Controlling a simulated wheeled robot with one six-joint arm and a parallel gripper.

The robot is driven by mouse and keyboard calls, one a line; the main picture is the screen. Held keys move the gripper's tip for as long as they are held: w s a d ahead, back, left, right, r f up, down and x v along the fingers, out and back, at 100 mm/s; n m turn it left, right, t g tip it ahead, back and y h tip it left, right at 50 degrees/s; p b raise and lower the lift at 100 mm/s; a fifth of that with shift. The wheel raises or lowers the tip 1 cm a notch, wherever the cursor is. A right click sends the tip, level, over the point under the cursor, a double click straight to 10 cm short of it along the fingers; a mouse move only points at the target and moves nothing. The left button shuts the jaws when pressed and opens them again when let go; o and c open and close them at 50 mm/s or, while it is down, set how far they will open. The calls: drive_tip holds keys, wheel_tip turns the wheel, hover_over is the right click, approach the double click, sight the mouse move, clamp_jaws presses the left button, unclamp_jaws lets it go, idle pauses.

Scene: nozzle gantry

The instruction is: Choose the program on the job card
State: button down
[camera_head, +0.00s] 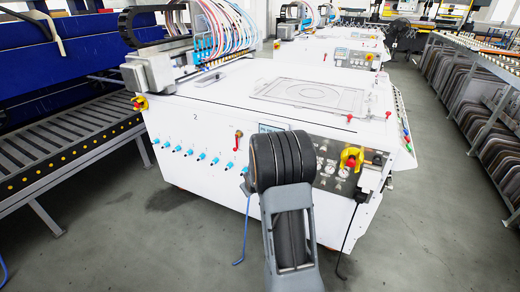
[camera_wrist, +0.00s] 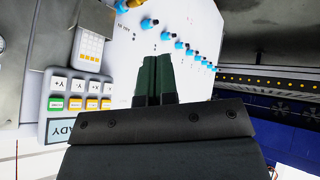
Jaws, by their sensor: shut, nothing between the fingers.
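The white machine marked 2 (camera_head: 195,117) has a control panel on its front. My arm covers part of that panel in the head view, with a bit of a small screen (camera_head: 268,128) showing beside it. In the wrist view, a keypad (camera_wrist: 90,47) and a row of labelled keys with green and orange buttons (camera_wrist: 80,104) lie left of my gripper (camera_wrist: 153,58). A display (camera_wrist: 68,130) with partly visible lettering is below them. My gripper is shut and empty, apart from the keys in the picture. I cannot make out a job card.
A yellow and red switch (camera_head: 352,159) is right of my arm. Blue fittings (camera_head: 178,150) line the machine's front left; they also show in the wrist view (camera_wrist: 165,36). A roller conveyor (camera_head: 60,140) stands left and a rack (camera_head: 485,110) right. Floor is open between machine and rack.

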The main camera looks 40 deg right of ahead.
drive_tip(key=w+d+f+n+t+h, duration=0.1)
drive_tip(key=w+d+n+t, duration=0.15)
drive_tip(key=w+d, duration=0.2)
drive_tip(key=w+r+n+t, duration=0.3)
drive_tip(key=w+r+t, duration=0.2)
drive_tip(key=r+t, duration=0.2)
drive_tip(key=shift+w+a+r+h, duration=0.25)
drive_tip(key=shift+r+h, duration=0.15)
drive_tip(key=shift+r, duration=0.55)
drive_tip(key=shift+n, duration=0.25)
drive_tip(key=w+d, duration=0.4)
drive_tip(key=d, duration=0.3)
drive_tip(key=shift+d, duration=0.4)
drive_tip(key=shift+d+f, duration=0.1)
idle(0.8)
drive_tip(key=shift+w+d, duration=0.15)
drive_tip(key=shift+d, duration=0.15)
